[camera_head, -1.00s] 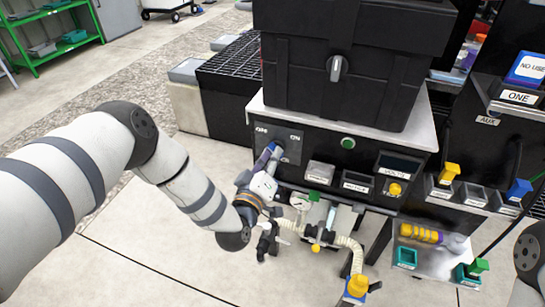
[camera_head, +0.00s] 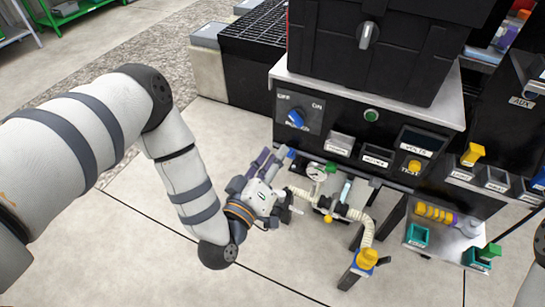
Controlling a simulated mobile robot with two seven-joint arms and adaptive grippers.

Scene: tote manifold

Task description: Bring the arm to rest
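My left arm comes in from the left and bends down. Its gripper (camera_head: 277,157) is below and left of the dial panel, its fingers apart and nothing visible between them. The blue knob (camera_head: 297,118) on the panel, between the labels OFF and ON, is in full view and apart from the gripper. The knob's bar is tilted, its upper end to the left. Only a piece of my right arm (camera_head: 541,245) shows at the right edge. My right gripper is out of view.
Close to the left gripper stands a pipe manifold with a gauge (camera_head: 317,172) and a pale hose (camera_head: 367,231). Above is a black tote (camera_head: 385,50) on the bench. A side shelf (camera_head: 438,240) holds a yellow-and-purple part. The floor at lower left is clear.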

